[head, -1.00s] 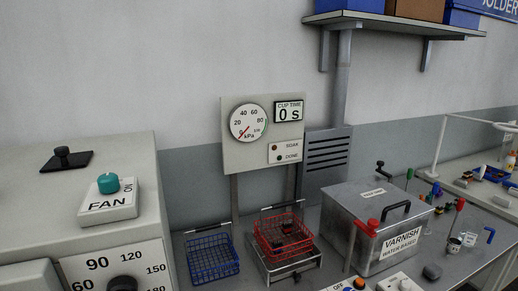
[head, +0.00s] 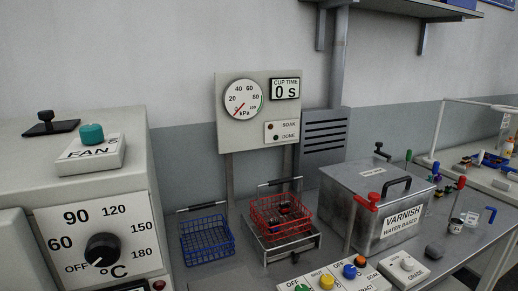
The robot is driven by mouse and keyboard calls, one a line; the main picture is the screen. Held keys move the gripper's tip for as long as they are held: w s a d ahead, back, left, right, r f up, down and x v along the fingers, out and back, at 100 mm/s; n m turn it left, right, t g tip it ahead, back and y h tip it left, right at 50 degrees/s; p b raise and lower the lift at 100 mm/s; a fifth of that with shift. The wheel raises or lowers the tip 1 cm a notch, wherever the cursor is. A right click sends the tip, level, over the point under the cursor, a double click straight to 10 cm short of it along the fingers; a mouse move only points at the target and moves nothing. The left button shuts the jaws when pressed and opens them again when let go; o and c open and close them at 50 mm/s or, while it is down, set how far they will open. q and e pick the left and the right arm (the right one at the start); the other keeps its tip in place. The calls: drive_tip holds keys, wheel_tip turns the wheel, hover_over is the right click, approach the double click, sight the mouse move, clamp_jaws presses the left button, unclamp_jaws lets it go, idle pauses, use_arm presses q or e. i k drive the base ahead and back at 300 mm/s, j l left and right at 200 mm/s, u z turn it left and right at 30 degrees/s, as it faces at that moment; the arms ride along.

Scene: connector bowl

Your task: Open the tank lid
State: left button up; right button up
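The tank (head: 362,220) is a grey metal box with a "VARNISH WATER BASED" label (head: 403,221) on its front. Its flat lid (head: 350,178) lies shut on top, with a black bar handle (head: 395,186) near the right side. A black knob or lever (head: 381,152) stands at the tank's back edge. Neither of my grippers shows in the head view.
A red wire basket (head: 280,215) sits on a metal stand left of the tank, with a blue wire basket (head: 207,240) further left. Control buttons (head: 327,282) line the front. A shelf (head: 440,10) hangs above. Small tools and cups stand to the right.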

sight(362, 177)
drive_tip(key=l+z, duration=0.25)
drive_tip(key=l, duration=1.3)
drive_tip(key=k, duration=0.05)
